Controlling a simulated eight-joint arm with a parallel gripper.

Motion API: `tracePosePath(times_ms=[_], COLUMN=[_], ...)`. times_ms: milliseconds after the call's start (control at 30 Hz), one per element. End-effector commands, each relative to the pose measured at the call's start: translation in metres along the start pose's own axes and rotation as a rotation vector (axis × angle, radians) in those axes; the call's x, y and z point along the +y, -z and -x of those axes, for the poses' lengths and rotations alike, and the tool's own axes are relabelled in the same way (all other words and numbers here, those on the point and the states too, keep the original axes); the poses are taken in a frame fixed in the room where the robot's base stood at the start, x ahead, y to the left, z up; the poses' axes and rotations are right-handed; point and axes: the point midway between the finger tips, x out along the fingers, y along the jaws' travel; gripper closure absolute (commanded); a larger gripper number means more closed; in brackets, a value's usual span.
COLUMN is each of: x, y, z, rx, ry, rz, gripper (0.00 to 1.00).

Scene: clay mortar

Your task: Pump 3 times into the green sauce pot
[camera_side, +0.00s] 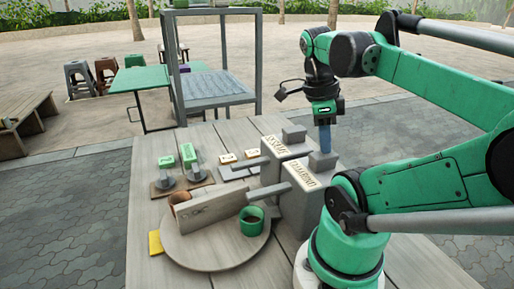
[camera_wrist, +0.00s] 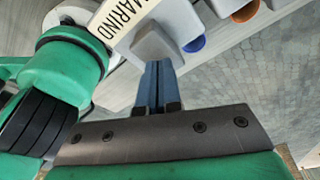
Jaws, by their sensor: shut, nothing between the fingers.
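The green sauce pot (camera_side: 252,221) stands on the right part of a round wooden board (camera_side: 215,258). The nearer grey dispenser (camera_side: 300,210) has a spout (camera_side: 268,194) reaching left toward the green pot, ending above and beside it. Its block-shaped pump head (camera_side: 322,161) also shows in the wrist view (camera_wrist: 160,48). My gripper (camera_side: 325,148) is shut and empty, its blue fingers pointing down at this pump head. In the wrist view the fingertips (camera_wrist: 158,66) overlap the head's edge; I cannot tell whether they touch it.
A second dispenser with its own pump head (camera_side: 293,134) stands just behind. A brown pot (camera_side: 178,199) and an upright wooden divider (camera_side: 210,207) share the round board.

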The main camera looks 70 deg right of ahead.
Motion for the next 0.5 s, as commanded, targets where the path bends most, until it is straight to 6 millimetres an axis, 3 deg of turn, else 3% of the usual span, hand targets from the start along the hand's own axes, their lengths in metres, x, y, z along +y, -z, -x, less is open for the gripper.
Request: tracePosePath(times_ms=[500], x=[0.000], y=[-0.003], z=[-0.013], rx=[0.000], ry=[0.000], rz=[0.000], gripper=[1.00])
